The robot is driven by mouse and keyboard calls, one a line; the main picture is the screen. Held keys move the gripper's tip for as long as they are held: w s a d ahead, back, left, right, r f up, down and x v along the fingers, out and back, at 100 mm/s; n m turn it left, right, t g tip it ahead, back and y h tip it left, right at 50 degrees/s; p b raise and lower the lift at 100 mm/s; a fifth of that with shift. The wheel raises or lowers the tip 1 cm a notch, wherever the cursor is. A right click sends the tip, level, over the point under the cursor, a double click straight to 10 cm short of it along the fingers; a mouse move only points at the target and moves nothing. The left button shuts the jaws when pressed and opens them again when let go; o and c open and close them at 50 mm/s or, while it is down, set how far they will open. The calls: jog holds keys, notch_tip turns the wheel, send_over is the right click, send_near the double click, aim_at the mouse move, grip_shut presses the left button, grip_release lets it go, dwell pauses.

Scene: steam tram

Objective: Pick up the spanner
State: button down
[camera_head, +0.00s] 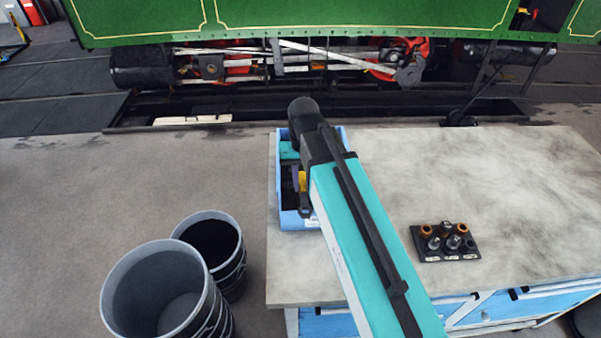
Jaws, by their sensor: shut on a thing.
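My gripper (299,182) is at the end of my teal and black arm, over the blue tray on the bench. It is mostly hidden by my wrist, and only a small dark and yellow part shows. It is shut on a dark, narrow piece with a rounded lower end, which appears to be the spanner (305,209). Most of this piece is hidden. I cannot tell whether it touches the tray.
The blue tray (284,221) stands at the bench's left edge. A black socket holder (429,255) with several sockets lies to the right on the grey bench top (480,180). Two bins (112,295) stand on the floor at left. A green tram (350,15) stands behind.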

aim_at(307, 200)
jog(key=shift+s+d+r+p, duration=0.1)
jog(key=shift+s+d+p, duration=0.05)
jog(key=shift+s, duration=0.65)
jog(key=shift+s+d+r+p, duration=0.1)
jog(key=shift+s+d+p, duration=0.05)
jog(key=shift+s, duration=0.7)
jog(key=shift+s+d+r+p, duration=0.1)
jog(key=shift+s+d+p, duration=0.05)
jog(key=shift+s, duration=0.65)
jog(key=shift+d+f, duration=0.1)
jog(key=shift+f, duration=0.05)
